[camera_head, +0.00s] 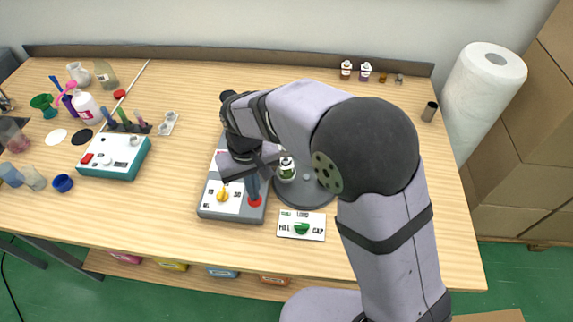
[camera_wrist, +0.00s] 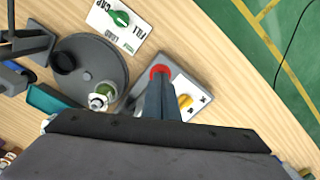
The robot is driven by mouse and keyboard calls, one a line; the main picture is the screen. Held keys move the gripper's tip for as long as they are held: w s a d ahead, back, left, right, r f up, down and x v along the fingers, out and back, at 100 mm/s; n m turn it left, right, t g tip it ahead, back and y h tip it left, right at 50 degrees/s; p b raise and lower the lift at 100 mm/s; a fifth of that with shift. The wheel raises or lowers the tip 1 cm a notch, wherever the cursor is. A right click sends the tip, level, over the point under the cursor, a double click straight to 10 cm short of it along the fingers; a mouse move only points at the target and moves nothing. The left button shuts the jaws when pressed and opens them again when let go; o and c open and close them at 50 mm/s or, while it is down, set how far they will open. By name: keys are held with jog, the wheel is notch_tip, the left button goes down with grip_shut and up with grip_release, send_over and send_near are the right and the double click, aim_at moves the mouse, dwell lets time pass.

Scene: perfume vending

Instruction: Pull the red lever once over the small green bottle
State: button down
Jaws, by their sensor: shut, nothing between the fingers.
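The small green bottle (camera_head: 286,171) stands upright on a round dark grey turntable (camera_head: 300,195), and also shows in the wrist view (camera_wrist: 104,91). My gripper (camera_head: 254,194) is shut and empty. It points down at a round red part (camera_head: 256,202) on a grey control box (camera_head: 232,215) left of the turntable. In the wrist view my closed fingertips (camera_wrist: 160,80) overlap the edge of the red part (camera_wrist: 160,71); I cannot tell whether they touch it. No clear red lever shows; my arm hides part of the box and turntable.
A yellow knob (camera_head: 223,195) sits on the box beside the red part. A white card with a green dial (camera_head: 301,228) lies in front of the turntable. A teal box (camera_head: 115,160) and several bottles stand left.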

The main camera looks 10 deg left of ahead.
jog(key=shift+r+p, duration=1.9)
jog(key=shift+r, duration=0.55)
jog(key=shift+w+a+n, duration=0.2)
jog(key=shift+n, duration=0.1)
jog(key=s+d+f+n+g, duration=0.1)
jog(key=s+d+f, duration=0.4)
jog(key=s+d, duration=0.4)
jog(key=d+r+m, duration=0.2)
jog(key=d+m, duration=0.1)
jog(key=d, duration=0.6)
jog(key=s+d+r+m+t, duration=0.1)
jog(key=d+m, duration=0.3)
jog(key=d, duration=0.6)
jog(key=shift+d+r+m, duration=0.25)
jog(key=shift+r+m, duration=0.05)
jog(key=shift+r, duration=0.55)
